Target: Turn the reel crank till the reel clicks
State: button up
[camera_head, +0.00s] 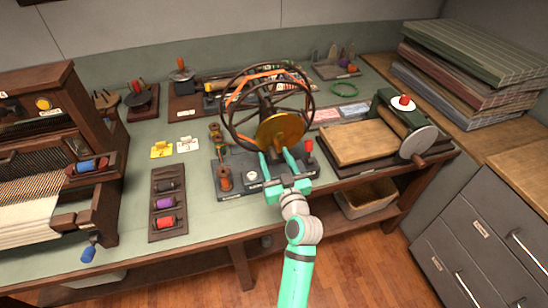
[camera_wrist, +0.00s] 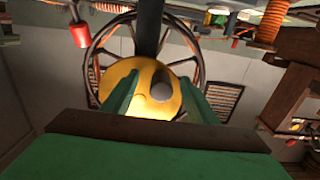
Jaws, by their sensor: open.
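The reel (camera_head: 230,108) is a dark spoked wheel with orange yarn, standing on a dark base (camera_head: 236,180) on the bench. On its near face is a round gold disc (camera_head: 284,130), also large in the wrist view (camera_wrist: 118,76). A short grey-brown crank handle (camera_wrist: 162,90) sticks out from the disc towards the wrist camera. My gripper (camera_head: 276,156) is green and open, just in front of the disc. In the wrist view its two fingers (camera_wrist: 157,92) stand either side of the handle, which sits nearer the right finger. Contact cannot be told.
A red-topped post (camera_head: 308,146) stands close right of my gripper, and a brown spool (camera_head: 225,181) to its left. Further right is a board (camera_head: 352,142) with a grey crank disc (camera_head: 418,143). A spool tray (camera_head: 154,204) and a loom (camera_head: 104,200) are left.

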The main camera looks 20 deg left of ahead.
jog(key=shift+v, duration=4.3)
